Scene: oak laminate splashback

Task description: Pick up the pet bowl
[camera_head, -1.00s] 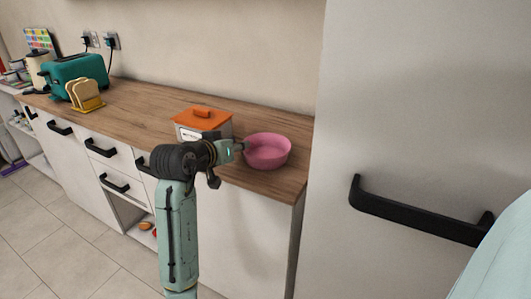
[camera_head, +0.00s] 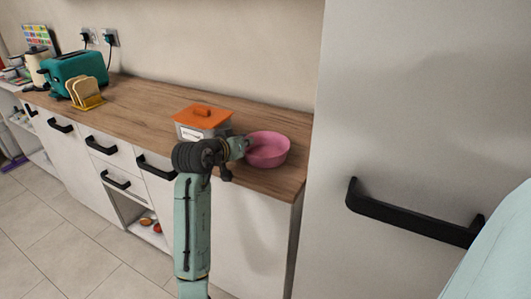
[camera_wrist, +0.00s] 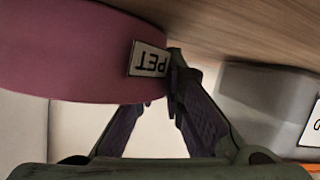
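The pet bowl (camera_head: 268,152) is pink and round and stands upright at the right end of the wooden counter. In the wrist view, which shows the scene upside down, its pink side (camera_wrist: 65,60) fills the upper left, with a "PET" label. My gripper (camera_head: 242,148) is at the bowl's left side in the head view. In the wrist view my gripper (camera_wrist: 166,85) has its fingers closed in on the bowl's wall. One finger is outside beside the label, and the other passes behind the rim, its tip hidden. I cannot tell whether the bowl is clear of the counter.
A grey-white container with an orange lid (camera_head: 203,116) stands close to the bowl's left. A teal toaster (camera_head: 76,75) and a bread rack (camera_head: 86,93) are farther left. A tall white cabinet with a black handle (camera_head: 410,217) rises right of the counter (camera_head: 140,103).

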